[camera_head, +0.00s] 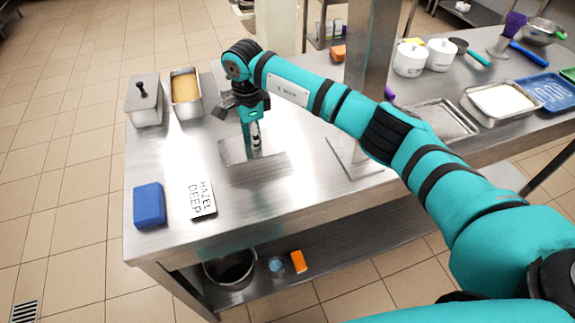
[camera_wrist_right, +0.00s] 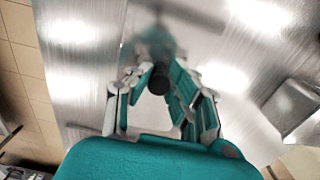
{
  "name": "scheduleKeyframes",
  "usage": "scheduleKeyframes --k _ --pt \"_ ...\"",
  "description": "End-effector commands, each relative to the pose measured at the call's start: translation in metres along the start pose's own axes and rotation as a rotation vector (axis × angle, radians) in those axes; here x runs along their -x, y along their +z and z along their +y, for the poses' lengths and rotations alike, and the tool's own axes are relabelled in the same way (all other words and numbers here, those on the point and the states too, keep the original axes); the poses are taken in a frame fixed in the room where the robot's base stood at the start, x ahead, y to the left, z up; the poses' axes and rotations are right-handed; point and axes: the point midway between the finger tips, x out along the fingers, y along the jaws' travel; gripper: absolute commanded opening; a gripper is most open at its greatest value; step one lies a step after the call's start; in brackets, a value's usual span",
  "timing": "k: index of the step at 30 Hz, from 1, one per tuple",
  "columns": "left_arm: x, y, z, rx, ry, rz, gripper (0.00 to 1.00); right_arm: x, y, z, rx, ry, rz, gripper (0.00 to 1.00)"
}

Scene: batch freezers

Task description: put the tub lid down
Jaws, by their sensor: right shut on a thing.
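The tub lid (camera_head: 268,172) is a flat steel plate over the middle of the steel bench in the head view. My right gripper (camera_head: 254,139) points down above it and is shut on its black knob. In the right wrist view the dark knob (camera_wrist_right: 158,82) sits between the fingers of my right gripper (camera_wrist_right: 160,85). I cannot tell whether the lid touches the bench or is just above it. An open steel tub (camera_head: 187,107) with beige contents stands at the back left. My left gripper is not in view.
A lidded tub (camera_head: 143,107) stands beside the open one. A blue block (camera_head: 149,206) and a label card (camera_head: 201,198) lie at the front left. A steel post (camera_head: 367,75) rises right of the lid. White pots (camera_head: 409,60) and trays (camera_head: 447,118) occupy the right side.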

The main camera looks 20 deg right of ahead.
Motion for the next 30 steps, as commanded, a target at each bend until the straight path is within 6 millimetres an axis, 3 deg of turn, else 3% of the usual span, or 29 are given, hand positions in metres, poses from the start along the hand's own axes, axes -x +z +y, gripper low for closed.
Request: scheduleKeyframes --k 5,12,20,25,30 --pt "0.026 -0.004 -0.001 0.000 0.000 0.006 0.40 0.001 -0.021 0.035 0.000 0.002 0.000 0.00" --pt "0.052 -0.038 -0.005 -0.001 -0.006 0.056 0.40 -0.004 -0.046 0.080 0.000 0.001 0.001 0.00" --pt "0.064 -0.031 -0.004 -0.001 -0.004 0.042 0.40 -0.008 -0.059 0.102 -0.001 0.002 0.001 0.00" --pt "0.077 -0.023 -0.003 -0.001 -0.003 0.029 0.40 -0.036 -0.056 0.099 -0.002 0.003 0.000 0.00" --pt "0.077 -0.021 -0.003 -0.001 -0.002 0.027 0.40 -0.046 -0.057 0.098 0.000 -0.001 0.000 0.00"
